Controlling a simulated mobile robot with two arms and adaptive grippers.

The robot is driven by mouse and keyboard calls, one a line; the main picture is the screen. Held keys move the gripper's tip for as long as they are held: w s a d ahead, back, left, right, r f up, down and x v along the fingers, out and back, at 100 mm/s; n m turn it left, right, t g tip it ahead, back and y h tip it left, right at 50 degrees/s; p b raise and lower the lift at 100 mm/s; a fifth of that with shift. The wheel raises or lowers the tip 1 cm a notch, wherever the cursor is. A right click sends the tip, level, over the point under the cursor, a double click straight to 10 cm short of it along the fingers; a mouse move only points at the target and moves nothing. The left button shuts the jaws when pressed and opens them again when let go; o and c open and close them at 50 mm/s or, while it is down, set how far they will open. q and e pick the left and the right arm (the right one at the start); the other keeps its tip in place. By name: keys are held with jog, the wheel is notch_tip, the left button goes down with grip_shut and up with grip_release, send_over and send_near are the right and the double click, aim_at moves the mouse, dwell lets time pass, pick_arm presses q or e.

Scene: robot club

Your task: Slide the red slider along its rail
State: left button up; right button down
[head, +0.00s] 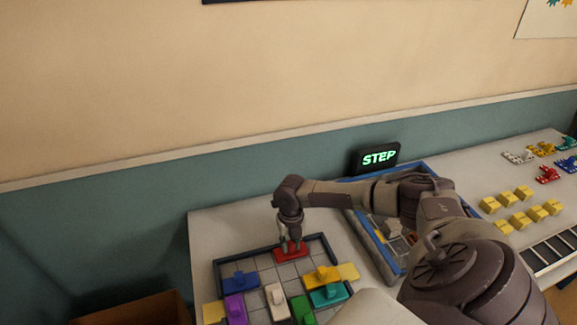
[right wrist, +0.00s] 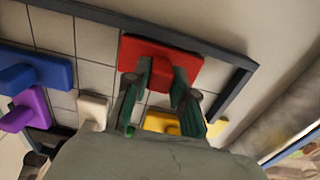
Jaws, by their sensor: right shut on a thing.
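The red slider (head: 291,254) lies near the back edge of a gridded board with a dark raised frame (head: 262,250). My right gripper (head: 289,243) reaches down onto it from above. My left gripper is in neither view.
Blue (head: 240,279), purple (head: 236,306), white (head: 277,297), green (head: 302,309), yellow (head: 322,276) and teal (head: 329,295) sliders share the board. Bare cells lie beside the red slider.

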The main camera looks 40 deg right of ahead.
jog(key=c, duration=1.2)
grip_release()
jog(key=shift+c, duration=0.2)
notch_tip(320, 180, up, 7)
jog(key=p, duration=0.6)
jog(key=shift+p, duration=0.35)
